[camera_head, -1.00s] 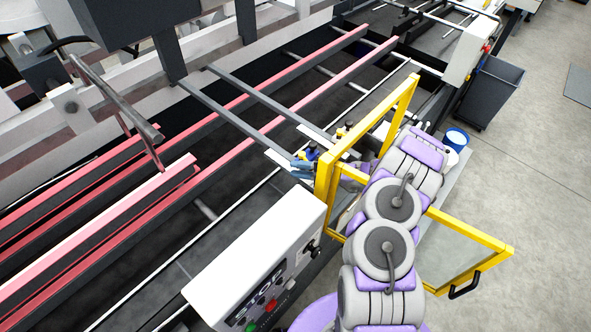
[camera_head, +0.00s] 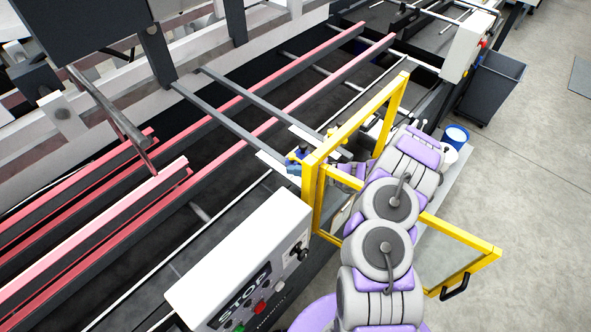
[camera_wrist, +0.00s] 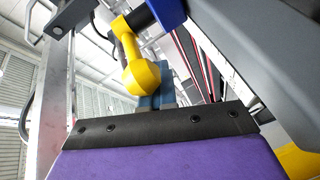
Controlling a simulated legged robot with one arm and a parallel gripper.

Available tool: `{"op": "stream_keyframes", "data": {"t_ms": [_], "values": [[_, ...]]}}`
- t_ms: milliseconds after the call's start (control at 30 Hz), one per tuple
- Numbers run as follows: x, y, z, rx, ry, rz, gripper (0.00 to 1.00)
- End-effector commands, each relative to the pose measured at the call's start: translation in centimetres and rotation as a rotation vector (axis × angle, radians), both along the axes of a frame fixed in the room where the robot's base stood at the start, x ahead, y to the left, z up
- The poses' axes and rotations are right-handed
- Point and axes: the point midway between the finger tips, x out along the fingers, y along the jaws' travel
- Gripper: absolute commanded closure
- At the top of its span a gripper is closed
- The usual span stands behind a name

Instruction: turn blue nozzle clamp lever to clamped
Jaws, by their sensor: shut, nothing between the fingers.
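In the wrist view, a blue block (camera_wrist: 168,12) sits at the top with a black shaft and a yellow rounded knob (camera_wrist: 142,77) hanging beside it. A flatter blue piece (camera_wrist: 166,82) shows behind the knob, just past my gripper (camera_wrist: 156,104). My gripper is shut and empty, close below the knob; I cannot tell whether it touches anything. In the head view, small blue parts (camera_head: 294,166) sit at the rail end, left of the yellow guard frame. The lever's exact position cannot be made out, and my fingers are hidden there behind the frame and my arm.
The yellow guard frame (camera_head: 356,118) stands close around my forearm, with an open yellow guard door (camera_head: 468,247) at right. A white STOP control box (camera_head: 243,268) is in front. A blue-topped bucket (camera_head: 456,135) stands behind.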

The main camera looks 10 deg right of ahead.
Motion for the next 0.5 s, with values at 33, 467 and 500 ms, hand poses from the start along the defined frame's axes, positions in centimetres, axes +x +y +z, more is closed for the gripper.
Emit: {"op": "stream_keyframes", "data": {"t_ms": [33,467,500], "values": [[0.29,-0.45,0.06,-0.003,-0.003,-0.013,1.00],[0.36,-0.66,0.15,-0.001,-0.005,-0.015,0.77],[0.37,-0.68,0.17,-0.001,-0.005,-0.015,0.73]]}}
